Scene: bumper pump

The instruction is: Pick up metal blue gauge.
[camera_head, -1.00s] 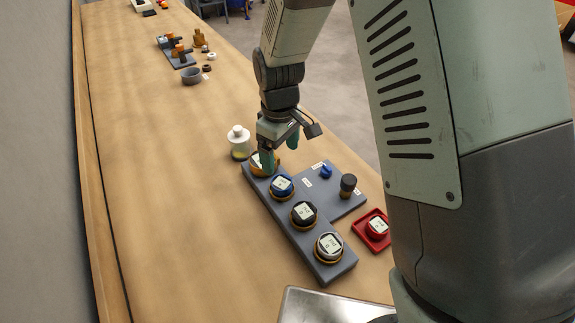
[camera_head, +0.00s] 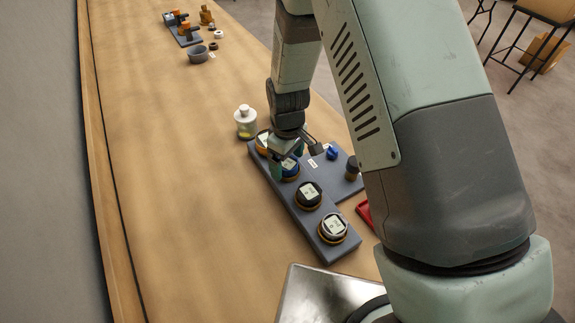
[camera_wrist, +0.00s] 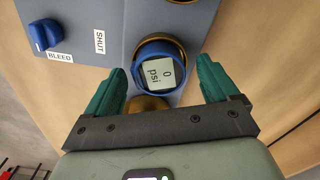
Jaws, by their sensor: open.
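The blue gauge (camera_wrist: 158,68) has a blue rim and a pale display reading "0 psi". It sits on the grey base plate (camera_wrist: 90,15). In the head view the blue gauge (camera_head: 290,169) is second in a row, partly hidden by my gripper (camera_head: 283,166). In the wrist view my gripper (camera_wrist: 168,85) is open, with one green finger on each side of the blue gauge. No contact between fingers and gauge can be made out. A brass-coloured round part (camera_wrist: 148,103) shows between the fingers, close to the jaw bar.
A black-rimmed gauge (camera_head: 308,195) and a silver-rimmed gauge (camera_head: 332,228) stand nearer on the plate; an orange gauge (camera_head: 263,142) is beyond. A blue knob (camera_wrist: 45,35) and a black knob (camera_head: 352,168) are alongside. A white-capped bottle (camera_head: 245,121) stands left.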

